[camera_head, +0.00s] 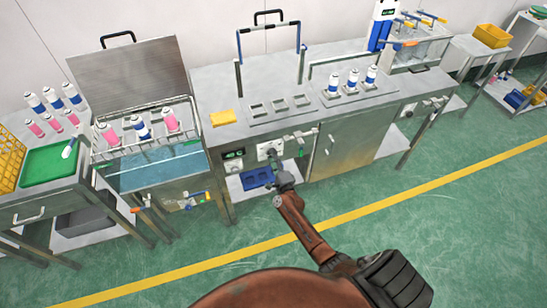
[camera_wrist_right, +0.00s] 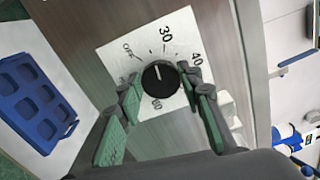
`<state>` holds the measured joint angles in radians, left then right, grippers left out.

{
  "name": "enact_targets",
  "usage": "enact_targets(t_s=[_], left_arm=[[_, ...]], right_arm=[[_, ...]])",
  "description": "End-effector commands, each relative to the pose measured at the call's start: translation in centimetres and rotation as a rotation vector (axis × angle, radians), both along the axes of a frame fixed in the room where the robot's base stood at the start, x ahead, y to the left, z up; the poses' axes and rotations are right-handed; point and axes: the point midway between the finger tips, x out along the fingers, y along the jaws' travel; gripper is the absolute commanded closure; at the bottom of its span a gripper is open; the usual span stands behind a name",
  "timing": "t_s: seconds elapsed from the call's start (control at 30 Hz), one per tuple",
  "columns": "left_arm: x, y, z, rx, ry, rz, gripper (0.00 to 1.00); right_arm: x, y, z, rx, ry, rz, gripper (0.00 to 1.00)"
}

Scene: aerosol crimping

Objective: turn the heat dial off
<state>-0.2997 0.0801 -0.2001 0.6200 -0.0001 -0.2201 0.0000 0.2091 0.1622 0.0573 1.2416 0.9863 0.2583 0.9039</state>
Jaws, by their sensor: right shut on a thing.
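The heat dial (camera_wrist_right: 160,78) is a round black knob with a white line, on a white plate (camera_wrist_right: 123,50) marked OFF, 30, 40 and more. The line points up and slightly left in the right wrist view, between OFF and 30. In the head view, the dial's white plate (camera_head: 265,150) is on the front of the steel bench. My right gripper (camera_wrist_right: 161,82) is shut on the knob, one green-padded finger on each side; it also shows in the head view (camera_head: 274,163). Part of the lower scale is hidden. My left gripper is not in view.
A display panel (camera_head: 233,158) is left of the dial. A blue tray (camera_head: 257,178) is below it, also in the wrist view (camera_wrist_right: 35,100). A water bath (camera_head: 155,172) with cans in a rack stands left. A cabinet door (camera_head: 345,140) is right. The floor in front is clear.

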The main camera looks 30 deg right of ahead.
Motion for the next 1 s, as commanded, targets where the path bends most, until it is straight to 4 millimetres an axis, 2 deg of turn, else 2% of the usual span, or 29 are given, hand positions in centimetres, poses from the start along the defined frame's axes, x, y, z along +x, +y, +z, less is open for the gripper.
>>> enact_targets(t_s=[0.5,0.7,1.0], left_arm=[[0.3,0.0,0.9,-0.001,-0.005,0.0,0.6],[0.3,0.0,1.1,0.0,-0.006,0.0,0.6],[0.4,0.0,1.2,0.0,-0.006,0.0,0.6]], right_arm=[[0.0,0.1,-0.2,-0.444,0.108,0.001,0.91],[0.0,0.0,-0.3,-0.563,0.137,0.001,0.91],[0.0,0.1,-0.4,-0.651,0.158,0.001,0.91]])
